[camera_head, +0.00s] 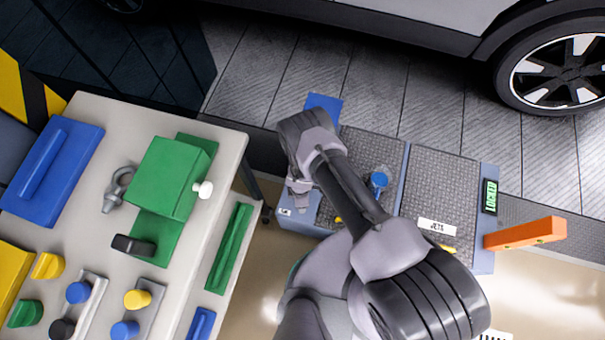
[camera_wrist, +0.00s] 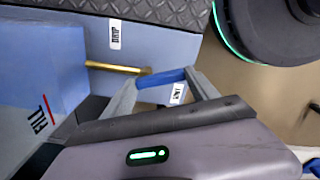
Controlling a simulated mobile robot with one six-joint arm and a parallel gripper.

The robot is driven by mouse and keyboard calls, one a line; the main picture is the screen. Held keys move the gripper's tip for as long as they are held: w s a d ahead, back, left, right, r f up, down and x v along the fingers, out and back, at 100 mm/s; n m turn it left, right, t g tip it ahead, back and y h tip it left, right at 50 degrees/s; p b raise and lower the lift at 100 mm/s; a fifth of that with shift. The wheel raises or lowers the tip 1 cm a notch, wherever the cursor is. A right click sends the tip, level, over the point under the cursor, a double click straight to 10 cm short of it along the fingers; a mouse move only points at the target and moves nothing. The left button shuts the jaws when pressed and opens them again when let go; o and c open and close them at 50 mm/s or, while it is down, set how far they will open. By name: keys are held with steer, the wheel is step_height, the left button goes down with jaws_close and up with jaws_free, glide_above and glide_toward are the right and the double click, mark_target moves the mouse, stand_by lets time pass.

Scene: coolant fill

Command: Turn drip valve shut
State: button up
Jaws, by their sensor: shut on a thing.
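The drip valve shows in the wrist view as a brass stem (camera_wrist: 115,68) on the blue cabinet face, with a blue handle (camera_wrist: 162,77) at its right end. A white label reading DRIP (camera_wrist: 115,34) is above the stem. My gripper (camera_wrist: 163,82) has its two fingers at either end of the blue handle and is shut on it. In the head view my gripper (camera_head: 299,190) is low at the left side of the cabinet (camera_head: 430,190), and my arm hides the valve there. A second white label (camera_wrist: 178,93) sits below the handle; its text is hard to read.
A blue knob (camera_head: 378,180) and a JETS label (camera_head: 437,227) are on the cabinet top. An orange bar (camera_head: 525,233) sticks out at right beside a green LOCKED display (camera_head: 490,196). A workbench (camera_head: 95,215) with a green box (camera_head: 168,178) stands close at left.

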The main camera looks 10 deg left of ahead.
steer(key=shift+a+m+b, duration=0.25)
steer(key=shift+m+b, duration=0.1)
steer(key=shift+m, duration=0.75)
steer(key=shift+a+m+b, duration=0.2)
steer(key=shift+m+b, duration=0.1)
steer(key=shift+m, duration=0.8)
steer(key=o, duration=1.4)
steer(key=shift+c, duration=0.2)
step_height(320, 180, up, 17)
steer(key=p, duration=1.7)
steer(key=shift+r, duration=0.2)
